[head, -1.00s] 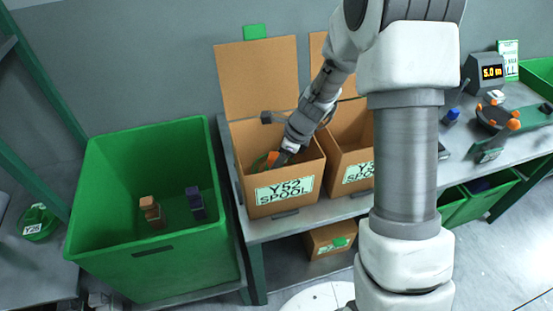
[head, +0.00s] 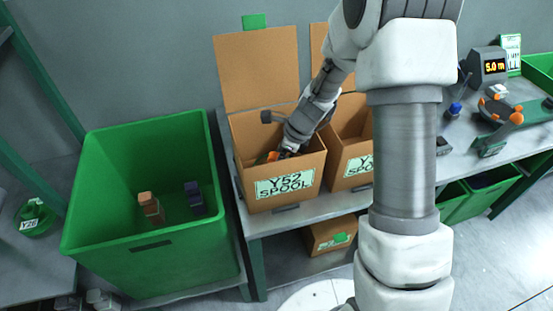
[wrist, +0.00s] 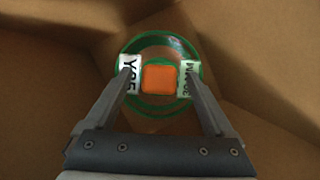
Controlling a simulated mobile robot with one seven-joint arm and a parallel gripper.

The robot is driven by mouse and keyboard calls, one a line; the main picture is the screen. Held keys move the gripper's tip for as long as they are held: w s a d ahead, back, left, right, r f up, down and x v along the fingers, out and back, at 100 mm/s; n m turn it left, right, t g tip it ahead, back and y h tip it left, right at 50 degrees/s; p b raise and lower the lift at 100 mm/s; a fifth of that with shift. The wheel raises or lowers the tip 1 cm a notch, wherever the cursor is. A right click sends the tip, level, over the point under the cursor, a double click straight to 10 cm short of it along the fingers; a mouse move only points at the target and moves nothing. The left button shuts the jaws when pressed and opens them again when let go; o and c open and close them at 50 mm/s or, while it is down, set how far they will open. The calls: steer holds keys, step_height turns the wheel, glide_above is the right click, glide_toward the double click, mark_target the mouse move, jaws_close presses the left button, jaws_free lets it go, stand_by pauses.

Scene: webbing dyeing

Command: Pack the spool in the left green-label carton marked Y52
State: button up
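The left carton (head: 239,158) is brown, open-topped, with its lid flap up. Its front has a green-edged label reading Y52 SPOOL (head: 285,185). My gripper (head: 283,154) reaches down inside it, its tips partly hidden by the front wall. Whether the spool rests on the carton floor is unclear.
A second carton (head: 345,172) with a similar label stands close on the right, partly behind my arm. A large green bin (head: 140,250) on the left holds a few small blocks. A tool stand and a 5.0 display (head: 494,66) are on the bench at right.

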steer(key=p+v, duration=0.3)
steer(key=v, duration=1.4)
steer(key=s+d+r+n+t+h, duration=0.1)
steer(key=s+r+n+t+h, duration=0.1)
steer(key=s+r+n, duration=0.5)
steer(key=s+d+r+n+t+h, duration=0.2)
steer(key=s+r+n, duration=0.5)
steer(key=s+n, duration=0.7)
steer(key=shift+n, duration=0.4)
steer(key=shift+w, duration=0.1)
